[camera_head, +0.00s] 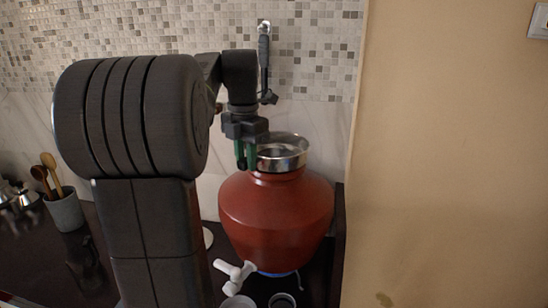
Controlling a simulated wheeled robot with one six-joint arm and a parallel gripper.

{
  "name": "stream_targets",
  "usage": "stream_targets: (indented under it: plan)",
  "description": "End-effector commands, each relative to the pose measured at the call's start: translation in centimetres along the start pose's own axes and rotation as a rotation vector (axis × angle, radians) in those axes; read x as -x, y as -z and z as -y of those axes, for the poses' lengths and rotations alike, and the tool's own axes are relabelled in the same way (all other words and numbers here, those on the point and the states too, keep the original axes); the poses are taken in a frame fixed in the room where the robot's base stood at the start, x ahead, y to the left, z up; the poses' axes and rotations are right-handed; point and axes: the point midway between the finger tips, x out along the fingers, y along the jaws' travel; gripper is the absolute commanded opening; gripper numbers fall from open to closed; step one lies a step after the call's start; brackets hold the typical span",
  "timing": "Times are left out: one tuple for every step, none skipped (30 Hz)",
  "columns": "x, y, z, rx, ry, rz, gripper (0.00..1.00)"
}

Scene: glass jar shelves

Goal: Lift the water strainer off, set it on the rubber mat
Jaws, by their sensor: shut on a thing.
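The water strainer (284,153) is a shiny metal ring-shaped piece at the mouth of a round red-brown water pot (275,220). My gripper (247,166) points down at the strainer's left side, its green fingers shut on the strainer's rim. The strainer looks about level, and I cannot tell whether it still touches the pot's mouth. I cannot make out the rubber mat in this view; my arm and body hide much of the counter.
A white tap (234,274) sticks out from the pot's lower front, with cups (283,300) below it. A grey holder (65,210) with wooden spoons stands at the left on the dark counter (40,262). A beige wall (450,160) closes off the right side.

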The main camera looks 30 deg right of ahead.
Motion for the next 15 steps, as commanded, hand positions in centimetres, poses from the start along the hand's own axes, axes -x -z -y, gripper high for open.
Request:
stream_targets:
  plan:
    - [0.4,0.0,0.0,0.000,-0.001,0.002,0.00]
    - [0.5,0.0,0.0,0.000,-0.001,0.002,0.00]
    - [0.7,0.0,0.0,0.000,-0.001,0.002,0.00]
    - [0.9,0.0,0.0,0.000,-0.002,0.002,0.00]
    - [1.0,0.0,0.0,0.000,-0.002,0.002,0.00]
    - [1.2,0.0,0.0,0.000,-0.002,0.002,0.00]
    - [1.4,0.0,0.0,0.000,-0.001,0.002,0.00]
    - [1.5,0.0,0.0,0.000,-0.001,0.002,0.00]
    - [1.8,0.0,0.0,0.000,-0.001,0.002,0.00]
    - [1.9,0.0,0.0,0.000,-0.001,0.002,0.00]
    - [2.0,0.0,0.0,0.000,-0.001,0.002,0.00]
    - [2.2,0.0,0.0,0.000,-0.002,0.002,0.00]
    - [2.3,0.0,0.0,0.000,-0.002,0.002,0.00]
    - [2.5,0.0,0.0,0.000,-0.002,0.002,0.00]
    - [2.7,0.0,0.0,0.000,-0.001,0.002,0.00]
